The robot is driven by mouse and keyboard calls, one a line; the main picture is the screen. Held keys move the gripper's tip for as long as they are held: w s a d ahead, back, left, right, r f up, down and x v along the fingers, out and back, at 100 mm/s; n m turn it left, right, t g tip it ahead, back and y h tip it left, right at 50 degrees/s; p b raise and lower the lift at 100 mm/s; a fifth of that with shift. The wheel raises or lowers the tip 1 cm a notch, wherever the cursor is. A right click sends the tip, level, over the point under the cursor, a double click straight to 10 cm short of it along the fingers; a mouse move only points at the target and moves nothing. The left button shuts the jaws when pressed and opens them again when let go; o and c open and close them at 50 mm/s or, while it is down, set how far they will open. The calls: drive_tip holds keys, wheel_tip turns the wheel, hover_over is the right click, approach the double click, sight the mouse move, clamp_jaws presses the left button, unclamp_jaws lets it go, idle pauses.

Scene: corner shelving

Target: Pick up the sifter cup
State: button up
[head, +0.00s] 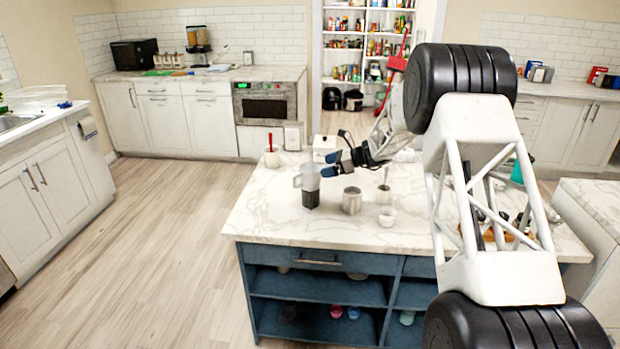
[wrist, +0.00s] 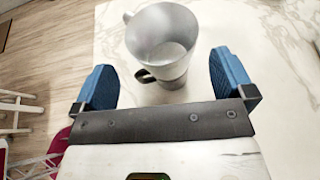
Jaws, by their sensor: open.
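A grey two-part cup (head: 310,180), with a pale upper part, side handle and darker lower part, stands upright on the marble island top (head: 270,222); it looks like the sifter cup. My gripper (head: 332,164) is open, just above and right of it in the head view. In the wrist view the cup (wrist: 163,40) has its open mouth facing the camera, an inside that looks empty, and a dark lower handle. It lies between and beyond the blue fingers (wrist: 163,80), with gaps on both sides. I cannot tell how far off it is.
A metal canister (head: 351,202) stands close right of the cup. A small white cup (head: 387,217) and a pale utensil holder (head: 384,194) are further right. A white crock (head: 271,159) with a red handle stands behind left. The island's front left is clear.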

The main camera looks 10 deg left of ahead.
sight(314, 168)
drive_tip(key=shift+a+f, duration=0.3)
drive_tip(key=shift+a, duration=0.3)
drive_tip(key=shift+a, duration=0.15)
drive_tip(key=shift+x, duration=2.5)
drive_tip(key=shift+w, duration=0.15)
drive_tip(key=shift+c, duration=0.5)
drive_tip(key=c, duration=0.5)
drive_tip(key=shift+r, duration=0.25)
